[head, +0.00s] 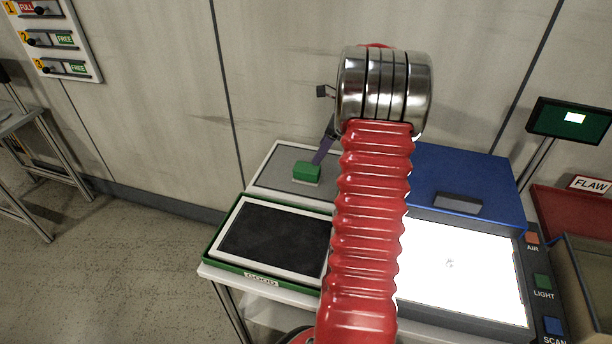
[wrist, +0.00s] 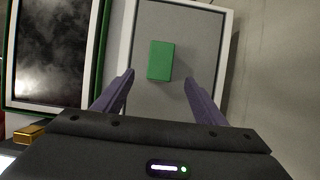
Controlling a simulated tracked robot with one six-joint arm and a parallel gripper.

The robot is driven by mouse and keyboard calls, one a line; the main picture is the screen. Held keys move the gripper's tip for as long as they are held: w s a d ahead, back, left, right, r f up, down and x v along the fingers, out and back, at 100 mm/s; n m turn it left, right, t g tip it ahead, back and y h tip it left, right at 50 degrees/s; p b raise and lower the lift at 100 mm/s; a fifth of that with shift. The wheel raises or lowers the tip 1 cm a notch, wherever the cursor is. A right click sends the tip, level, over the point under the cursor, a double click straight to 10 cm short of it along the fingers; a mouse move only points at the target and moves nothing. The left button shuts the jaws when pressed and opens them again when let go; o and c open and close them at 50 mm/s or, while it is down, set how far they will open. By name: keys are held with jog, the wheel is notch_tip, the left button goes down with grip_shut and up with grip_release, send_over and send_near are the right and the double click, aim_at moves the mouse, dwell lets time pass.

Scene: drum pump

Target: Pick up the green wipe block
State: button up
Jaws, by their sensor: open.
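The green wipe block (head: 306,171) sits on a grey pad with a white rim (head: 262,163) at the back left of the bench in the head view. In the wrist view the block (wrist: 160,60) lies flat on the grey surface, ahead of and between my fingers. My gripper (wrist: 158,78) is open and empty, with one purple finger to each side of the block's near end.
A dark panel in a white frame on a green tray (head: 214,250) lies in front of the pad. To the right are a blue box (head: 465,175), a bright light table (head: 460,270) with buttons, and a red-lidded FLAW bin (head: 575,215). A wall stands close behind.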

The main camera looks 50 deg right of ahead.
aim_at(309, 168)
jog(key=x, duration=0.6)
jog(key=shift+w+a+f, duration=0.1)
jog(key=shift+w+f, duration=0.05)
jog(key=shift+f, duration=0.25)
jog(key=shift+x, duration=2.6)
jog(key=shift+w+a+r, duration=0.1)
jog(key=shift+r, duration=0.05)
jog(key=c, duration=1.2)
